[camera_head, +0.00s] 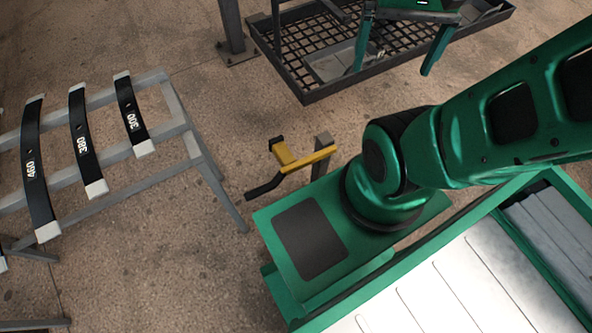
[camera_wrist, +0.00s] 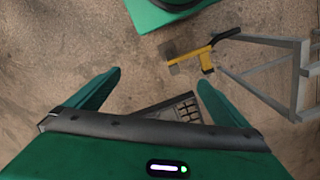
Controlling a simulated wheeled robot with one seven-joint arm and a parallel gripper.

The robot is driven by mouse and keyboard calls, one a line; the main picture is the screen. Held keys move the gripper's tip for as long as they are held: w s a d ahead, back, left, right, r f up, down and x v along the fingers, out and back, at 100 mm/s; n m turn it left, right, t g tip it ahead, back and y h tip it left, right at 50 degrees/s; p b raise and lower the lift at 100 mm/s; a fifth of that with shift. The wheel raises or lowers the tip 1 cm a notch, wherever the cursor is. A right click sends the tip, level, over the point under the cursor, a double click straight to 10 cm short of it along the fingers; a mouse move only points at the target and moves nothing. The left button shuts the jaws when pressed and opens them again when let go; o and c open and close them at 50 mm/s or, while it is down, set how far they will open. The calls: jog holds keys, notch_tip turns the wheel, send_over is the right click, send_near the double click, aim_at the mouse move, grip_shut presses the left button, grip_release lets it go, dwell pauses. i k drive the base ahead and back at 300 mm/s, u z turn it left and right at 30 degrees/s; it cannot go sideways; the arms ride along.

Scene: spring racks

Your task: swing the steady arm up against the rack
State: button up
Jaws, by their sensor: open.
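The steady arm (camera_head: 306,160) is a yellow bar on a short grey post (camera_head: 321,146), with a yellow side piece and a black bent handle (camera_head: 264,187). It stands out from the post toward the grey rack (camera_head: 180,117), and its handle ends short of the rack's leg. In the wrist view the steady arm (camera_wrist: 200,52) shows beyond my fingers, with the rack (camera_wrist: 297,75) at the right. My gripper (camera_head: 395,70) is open and empty, well away from the steady arm, over the dark mesh tray. In the wrist view its fingers (camera_wrist: 158,80) are spread apart.
Several black leaf springs, including ones marked 300 (camera_head: 134,118), 380 (camera_head: 84,145) and 460 (camera_head: 32,165), lie across the rack. The dark mesh tray (camera_head: 297,80) is on the floor at the top.

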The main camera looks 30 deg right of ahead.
aim_at(276, 146)
jog(key=u, duration=0.4)
jog(key=k, duration=0.9)
jog(key=z, duration=0.4)
jog(key=i, duration=0.5)
jog(key=u, duration=0.05)
